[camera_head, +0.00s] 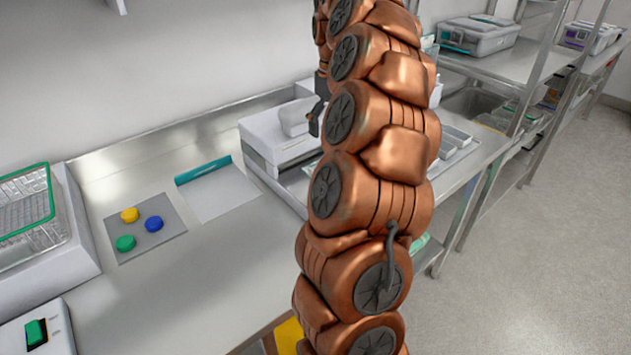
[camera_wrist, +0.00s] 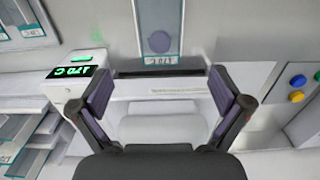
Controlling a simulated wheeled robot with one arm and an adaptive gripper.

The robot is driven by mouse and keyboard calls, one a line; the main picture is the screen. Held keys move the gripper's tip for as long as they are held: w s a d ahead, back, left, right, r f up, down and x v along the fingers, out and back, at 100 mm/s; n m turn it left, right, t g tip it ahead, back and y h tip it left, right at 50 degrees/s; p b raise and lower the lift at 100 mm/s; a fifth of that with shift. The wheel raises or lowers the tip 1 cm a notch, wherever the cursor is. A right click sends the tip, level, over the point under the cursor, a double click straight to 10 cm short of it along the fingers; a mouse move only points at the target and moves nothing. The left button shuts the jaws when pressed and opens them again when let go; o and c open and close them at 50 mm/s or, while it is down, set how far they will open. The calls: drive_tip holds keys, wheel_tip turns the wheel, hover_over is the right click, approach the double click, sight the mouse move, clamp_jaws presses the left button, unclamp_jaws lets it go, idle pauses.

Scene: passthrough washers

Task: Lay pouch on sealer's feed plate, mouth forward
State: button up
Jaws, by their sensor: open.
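In the wrist view a flat grey pouch (camera_wrist: 160,17) with a purple disc in it and a teal-edged label reading 170 C lies on a pale plate, apparently the feed plate (camera_wrist: 208,30), in front of the sealer's dark slot. The label end is towards the slot. The white sealer (camera_wrist: 63,88) has a green lit display. My gripper (camera_wrist: 158,75) is open above the sealer, its fingers spread and empty, the pouch beyond the tips. In the head view the sealer (camera_head: 262,135) is partly behind my copper arm, which hides the pouch.
A pad with coloured buttons (camera_head: 145,243) and a white sheet with a teal strip (camera_head: 222,193) lie left of the sealer. A basket (camera_head: 27,214) stands far left. Trays (camera_head: 455,137) are right of my arm. The steel counter's front (camera_head: 215,285) is clear.

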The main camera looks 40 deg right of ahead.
drive_tip(key=s+a+f+n, duration=0.1)
drive_tip(key=s+a, duration=0.1)
drive_tip(key=a, duration=1)
drive_tip(key=s+a+n, duration=0.2)
drive_tip(key=a, duration=1)
drive_tip(key=s+a+f+m+g, duration=0.1)
drive_tip(key=s+a+f, duration=0.4)
drive_tip(key=s, duration=0.4)
drive_tip(key=s+a+f, duration=0.5)
drive_tip(key=s+a, duration=0.1)
drive_tip(key=s, duration=0.4)
drive_tip(key=shift+f+m+g, duration=0.2)
drive_tip(key=shift+m+g, duration=0.2)
drive_tip(key=shift+a+r, duration=0.1)
drive_tip(key=shift+r+p, duration=0.7)
drive_tip(key=shift+p, duration=0.05)
